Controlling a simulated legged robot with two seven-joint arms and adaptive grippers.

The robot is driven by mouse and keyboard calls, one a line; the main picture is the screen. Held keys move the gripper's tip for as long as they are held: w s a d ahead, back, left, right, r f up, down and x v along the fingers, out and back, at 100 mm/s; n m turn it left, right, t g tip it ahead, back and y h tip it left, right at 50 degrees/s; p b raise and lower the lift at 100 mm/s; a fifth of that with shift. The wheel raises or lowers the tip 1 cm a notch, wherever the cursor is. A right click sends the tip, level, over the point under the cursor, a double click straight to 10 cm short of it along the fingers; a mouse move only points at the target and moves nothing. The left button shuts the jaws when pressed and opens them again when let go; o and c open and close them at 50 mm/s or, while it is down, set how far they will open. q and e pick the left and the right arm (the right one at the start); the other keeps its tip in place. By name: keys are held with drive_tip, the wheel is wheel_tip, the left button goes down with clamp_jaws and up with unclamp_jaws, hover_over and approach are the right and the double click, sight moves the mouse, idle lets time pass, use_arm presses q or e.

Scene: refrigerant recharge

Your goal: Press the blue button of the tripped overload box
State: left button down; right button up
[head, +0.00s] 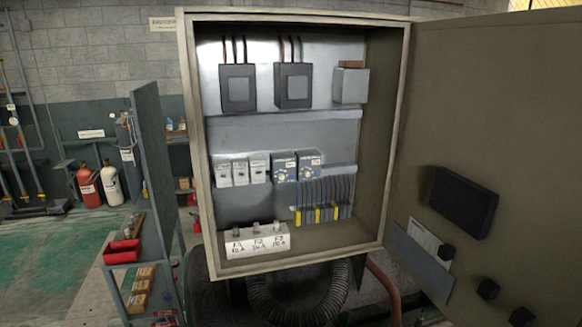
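An open electrical cabinet (190,120) fills the middle of the head view. On its middle row sit two blue-grey boxes with round pale dials, a left one (284,167) and a right one (311,164); they look like the overload boxes. Their buttons are too small to make out, and I cannot tell which box is tripped. Neither of my grippers is in view, and nothing covers the front of the two boxes.
White breakers (240,171) sit left of the boxes, terminal wiring (325,200) below right, and a labelled fuse block (257,241) below. The open cabinet door (490,110) bounds the right side. A shelf with a red bin (122,252) stands left. The cabinet's front opening is clear.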

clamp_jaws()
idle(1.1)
